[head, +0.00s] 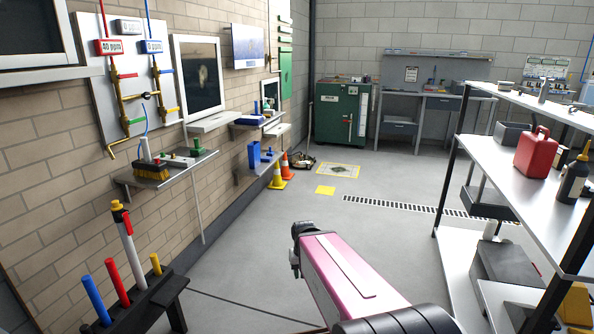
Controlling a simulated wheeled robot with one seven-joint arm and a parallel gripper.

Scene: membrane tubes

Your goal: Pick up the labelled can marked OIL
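A dark bottle (573,182) with a yellowish top stands on the same shelf, to the right of the red can and nearer to me. I cannot read the word OIL on either of them. My pink and black arm reaches up from the bottom middle, over the floor and well to the left of the rack. No gripper fingers show, and nothing is seen held.
The metal rack (506,136) fills the right side, with boxes on its lower shelves. A black stand (150,305) with coloured tubes is at the lower left. Wall shelves line the left. Two orange and yellow cones (278,178) stand beyond. The middle floor (360,230) is clear.

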